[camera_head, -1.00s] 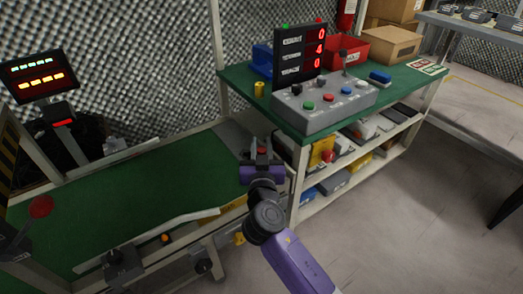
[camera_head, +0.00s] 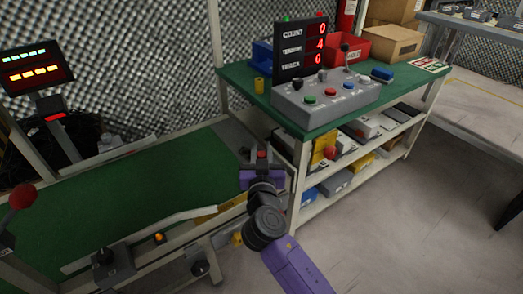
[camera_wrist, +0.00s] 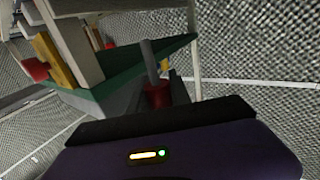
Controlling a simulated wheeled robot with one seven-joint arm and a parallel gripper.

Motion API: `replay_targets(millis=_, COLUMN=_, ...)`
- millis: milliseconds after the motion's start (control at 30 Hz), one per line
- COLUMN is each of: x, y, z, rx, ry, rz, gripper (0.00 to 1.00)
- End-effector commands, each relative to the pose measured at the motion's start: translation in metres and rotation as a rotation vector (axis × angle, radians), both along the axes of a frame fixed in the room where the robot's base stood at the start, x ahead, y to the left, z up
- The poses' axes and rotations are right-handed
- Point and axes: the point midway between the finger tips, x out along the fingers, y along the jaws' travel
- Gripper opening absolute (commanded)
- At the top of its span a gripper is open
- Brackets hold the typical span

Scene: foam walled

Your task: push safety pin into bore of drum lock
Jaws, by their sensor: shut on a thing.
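My gripper (camera_head: 262,157) is at the right end of the green conveyor belt (camera_head: 130,190), just left of the bench frame. It is shut on a red-headed pin, taken to be the safety pin (camera_head: 262,154). In the wrist view, the pin's red part (camera_wrist: 157,95) sits between the dark fingers and a grey shaft (camera_wrist: 150,62) points away, slightly tilted. The shaft's tip shows against the bench and the foam wall, apart from any bore that I can see. I cannot clearly make out the drum lock or its bore in either view.
A green-topped bench (camera_head: 340,118) with a grey button console (camera_head: 325,95) and loaded shelves stands right of my gripper. A red-knobbed lever (camera_head: 22,195) is at the left. Floor (camera_head: 420,220) at right is clear.

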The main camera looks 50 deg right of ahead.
Motion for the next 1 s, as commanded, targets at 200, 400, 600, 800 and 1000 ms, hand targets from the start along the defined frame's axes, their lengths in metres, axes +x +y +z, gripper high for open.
replay_targets(millis=200, x=0.0, y=0.0, z=-0.02, rx=0.0, ry=-0.001, rz=0.0, gripper=0.0)
replay_targets(millis=400, x=0.0, y=0.0, z=-0.023, rx=0.001, ry=-0.001, rz=0.0, gripper=0.0)
replay_targets(millis=600, x=0.0, y=0.0, z=-0.022, rx=0.001, ry=-0.001, rz=0.001, gripper=0.0)
replay_targets(millis=800, x=0.0, y=0.0, z=-0.023, rx=0.001, ry=-0.001, rz=0.001, gripper=0.0)
replay_targets(millis=1000, x=0.0, y=0.0, z=-0.023, rx=0.001, ry=-0.001, rz=0.001, gripper=0.0)
